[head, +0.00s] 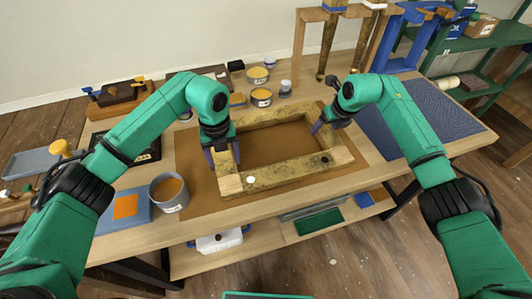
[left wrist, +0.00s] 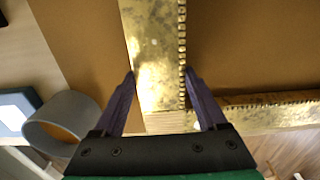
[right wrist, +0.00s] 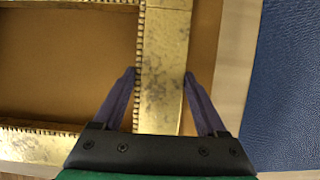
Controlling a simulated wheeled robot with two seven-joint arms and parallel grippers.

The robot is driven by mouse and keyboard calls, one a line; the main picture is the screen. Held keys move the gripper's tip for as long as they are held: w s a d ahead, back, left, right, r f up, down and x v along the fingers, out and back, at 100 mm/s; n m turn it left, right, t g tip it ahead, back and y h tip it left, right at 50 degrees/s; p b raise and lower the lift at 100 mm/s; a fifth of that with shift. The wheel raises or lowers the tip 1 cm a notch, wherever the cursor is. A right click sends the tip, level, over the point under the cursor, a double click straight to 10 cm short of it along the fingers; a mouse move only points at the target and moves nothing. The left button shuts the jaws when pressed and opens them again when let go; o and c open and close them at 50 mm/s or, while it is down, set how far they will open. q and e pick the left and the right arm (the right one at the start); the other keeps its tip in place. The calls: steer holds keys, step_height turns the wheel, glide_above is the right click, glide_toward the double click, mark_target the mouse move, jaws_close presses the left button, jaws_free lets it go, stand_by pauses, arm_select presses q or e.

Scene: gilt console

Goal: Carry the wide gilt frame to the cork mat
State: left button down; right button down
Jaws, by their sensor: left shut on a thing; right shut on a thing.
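The wide gilt frame (head: 285,174) is a mottled gold rectangle with an open middle, lying flat over the brown cork mat (head: 193,192). Mat shows around it and through its opening; I cannot tell whether it touches the mat. My left gripper (head: 223,157) is shut on the left bar, which also shows in the left wrist view (left wrist: 160,70). My right gripper (head: 319,125) is shut on the right bar, which also shows in the right wrist view (right wrist: 165,65). The purple fingers straddle each bar. Parts of the frame are hidden by my grippers.
Tins (head: 261,97) stand behind the frame. A blue ribbed mat (head: 425,115) lies at right. A wooden stand (head: 300,45) is at the back.

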arm_select(q)
steer(key=shift+c, duration=1.1)
jaws_free()
steer(key=shift+f, duration=0.3)
arm_select(e)
steer(key=shift+c, duration=1.1)
jaws_free()
steer(key=shift+f, duration=0.3)
arm_select(q)
steer(key=shift+o, duration=1.1)
steer(key=shift+a+r, duration=0.1)
arm_select(e)
steer(key=shift+o, duration=1.1)
steer(key=shift+r, duration=0.1)
arm_select(q)
steer(key=shift+s, duration=0.15)
arm_select(e)
steer(key=shift+s, duration=0.1)
steer(key=shift+r, duration=0.1)
arm_select(q)
step_height(320, 180, up, 12)
arm_select(e)
steer(key=v, duration=1.2)
